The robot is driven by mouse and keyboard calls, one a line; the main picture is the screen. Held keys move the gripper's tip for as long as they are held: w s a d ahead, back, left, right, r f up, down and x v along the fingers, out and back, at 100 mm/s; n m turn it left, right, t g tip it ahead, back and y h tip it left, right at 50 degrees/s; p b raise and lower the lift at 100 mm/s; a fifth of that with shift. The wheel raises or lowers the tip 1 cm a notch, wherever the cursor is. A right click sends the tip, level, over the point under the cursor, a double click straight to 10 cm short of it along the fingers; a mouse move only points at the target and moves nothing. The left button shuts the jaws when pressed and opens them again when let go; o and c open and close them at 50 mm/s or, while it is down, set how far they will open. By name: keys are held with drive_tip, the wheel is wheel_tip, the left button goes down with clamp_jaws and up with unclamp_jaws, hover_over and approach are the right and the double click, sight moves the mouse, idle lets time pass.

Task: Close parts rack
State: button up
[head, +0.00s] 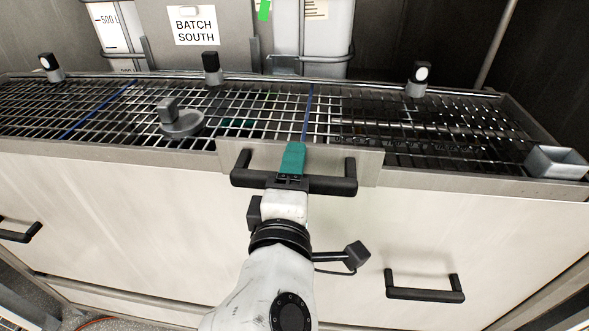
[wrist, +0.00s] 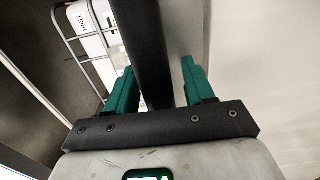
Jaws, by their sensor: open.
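The parts rack looks to be the wide wire-mesh rack (head: 370,125) with a steel frame, lying across the top of the white cabinet front. A steel plate at its front middle carries a black bar handle (head: 335,186). My gripper (head: 292,160) is at this handle, with one teal finger showing over the bar. In the wrist view the black handle bar (wrist: 146,50) runs between the two teal fingers of my gripper (wrist: 158,68). The fingers are apart, with a visible gap between the bar and the right finger. Contact on the left side is unclear.
A round grey part (head: 182,123) sits on the mesh, and a small metal tray (head: 556,162) is at its right end. Black knobs stand along the back rail. White containers (head: 312,45) and a "BATCH SOUTH" sign (head: 195,25) are behind. A lower black handle (head: 425,294) projects at right.

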drive_tip(key=shift+c, duration=0.3)
clamp_jaws()
idle(0.3)
